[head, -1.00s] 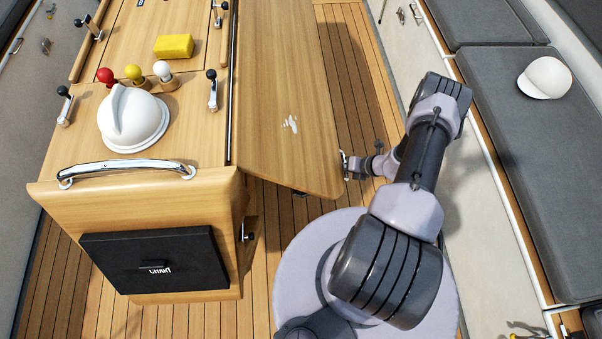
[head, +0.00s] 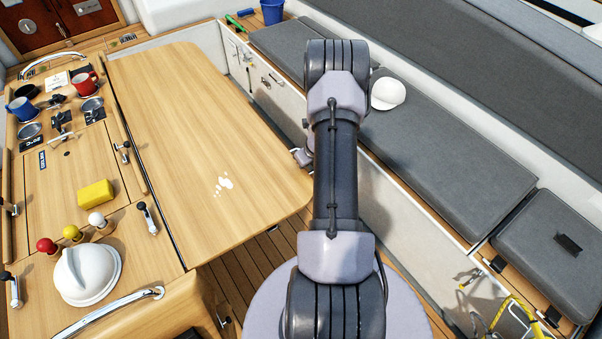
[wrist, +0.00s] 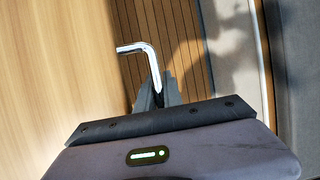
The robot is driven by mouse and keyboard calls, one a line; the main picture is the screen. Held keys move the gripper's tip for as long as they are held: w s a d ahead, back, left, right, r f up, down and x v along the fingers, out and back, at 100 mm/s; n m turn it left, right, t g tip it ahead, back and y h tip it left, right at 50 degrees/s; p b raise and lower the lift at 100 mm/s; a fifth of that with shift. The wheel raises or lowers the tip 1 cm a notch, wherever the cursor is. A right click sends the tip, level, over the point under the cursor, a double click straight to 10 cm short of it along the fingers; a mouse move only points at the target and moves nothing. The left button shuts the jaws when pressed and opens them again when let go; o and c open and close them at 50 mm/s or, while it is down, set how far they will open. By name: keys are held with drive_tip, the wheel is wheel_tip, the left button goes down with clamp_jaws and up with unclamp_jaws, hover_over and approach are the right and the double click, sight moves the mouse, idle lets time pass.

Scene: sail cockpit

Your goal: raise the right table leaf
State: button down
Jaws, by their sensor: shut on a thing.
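The right table leaf (head: 190,130) is a broad wooden panel with pale marks. It looks about level with the fixed table top, with a narrow dark seam between them. It also fills the left of the wrist view (wrist: 60,60). My gripper (head: 302,157) is at the leaf's outer right edge, largely hidden behind my arm. In the wrist view, my gripper (wrist: 155,88) is shut on a bent chrome handle (wrist: 143,50), which reaches left to the leaf's edge. The exact contact between the fingers and the handle is partly hidden.
The fixed table top carries a yellow sponge (head: 95,194), a white domed compass cover (head: 88,274), coloured knobs and mugs. A grey cushioned bench (head: 430,155) with a white cap (head: 387,93) runs along the right. A yellow rope (head: 490,315) lies at lower right.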

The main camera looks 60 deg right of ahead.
drive_tip(key=shift+d+r+p, duration=0.15)
drive_tip(key=shift+r+p, duration=0.35)
drive_tip(key=shift+r, duration=1)
drive_tip(key=c, duration=1.8)
unclamp_jaws()
drive_tip(key=shift+d, duration=0.1)
drive_tip(key=shift+o, duration=0.2)
drive_tip(key=shift+f, duration=0.15)
drive_tip(key=p+v, duration=0.5)
drive_tip(key=v, duration=1.2)
